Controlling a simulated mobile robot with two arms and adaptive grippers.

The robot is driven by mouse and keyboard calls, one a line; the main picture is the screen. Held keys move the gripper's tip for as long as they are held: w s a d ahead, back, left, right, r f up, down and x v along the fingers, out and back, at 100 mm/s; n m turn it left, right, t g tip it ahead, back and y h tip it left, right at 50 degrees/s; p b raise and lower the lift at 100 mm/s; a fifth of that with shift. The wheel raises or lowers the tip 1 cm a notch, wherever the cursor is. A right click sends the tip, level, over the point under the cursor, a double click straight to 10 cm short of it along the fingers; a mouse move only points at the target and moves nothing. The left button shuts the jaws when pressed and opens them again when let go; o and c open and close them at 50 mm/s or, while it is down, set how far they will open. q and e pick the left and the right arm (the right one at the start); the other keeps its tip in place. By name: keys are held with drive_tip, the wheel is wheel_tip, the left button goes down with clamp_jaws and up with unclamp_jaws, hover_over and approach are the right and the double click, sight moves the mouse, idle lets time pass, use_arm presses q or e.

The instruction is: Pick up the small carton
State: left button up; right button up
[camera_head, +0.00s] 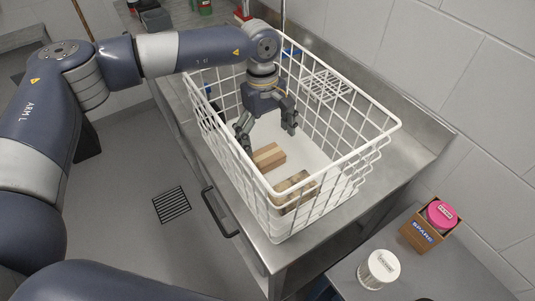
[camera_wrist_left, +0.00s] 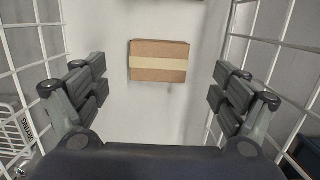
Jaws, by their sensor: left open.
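A small brown carton (camera_head: 268,157) with a pale tape band lies on the white floor of the white wire basket (camera_head: 352,172). In the left wrist view the carton (camera_wrist_left: 159,74) sits between and beyond my fingers, with its tape running across. My left gripper (camera_head: 267,136) points down inside the basket, above the carton. Its fingers (camera_wrist_left: 160,88) are spread wide, apart from the carton, with nothing between them. My right gripper is not in view.
A second brown box (camera_head: 292,188) lies nearer the basket's front corner. The basket's wire walls stand close on both sides of my left gripper.

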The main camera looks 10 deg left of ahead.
sight(268, 154)
use_arm(q)
drive_tip(key=shift+f, duration=0.85)
wheel_tip(268, 154, down, 5)
drive_tip(key=p, duration=0.2)
drive_tip(key=shift+d+r+p, duration=0.1)
drive_tip(key=shift+p, duration=0.3)
drive_tip(key=shift+f, duration=0.3)
drive_tip(key=c, duration=0.9)
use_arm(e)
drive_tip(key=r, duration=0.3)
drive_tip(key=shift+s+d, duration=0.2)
